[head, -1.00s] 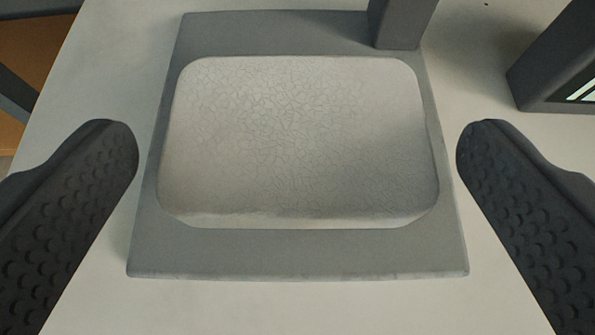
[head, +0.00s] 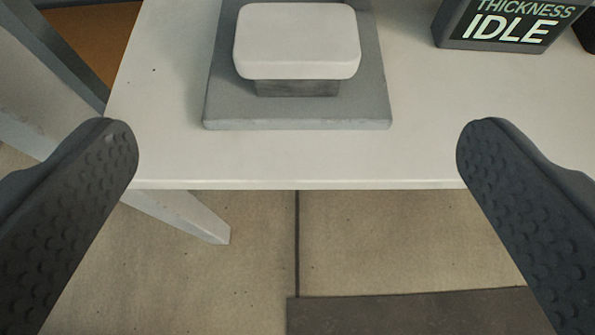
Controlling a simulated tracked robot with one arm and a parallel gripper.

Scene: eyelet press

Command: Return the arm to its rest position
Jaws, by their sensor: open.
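My gripper (head: 297,150) is open, with its two dark, bumpy fingers at the left and right sides of the head view. Nothing is between the fingertips except the view of the white table (head: 290,160) and its front edge. Beyond them on the table stands a grey base (head: 225,105) with a pale, rounded pad (head: 297,42) on a short grey block. The gripper is apart from the pad. The rest of my arm is not in view.
A dark display box (head: 500,28) reading "THICKNESS IDLE" stands at the back right of the table. A table leg (head: 185,212) shows below the edge at left. The tan floor (head: 400,240) has a dark mat (head: 420,312) at the bottom.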

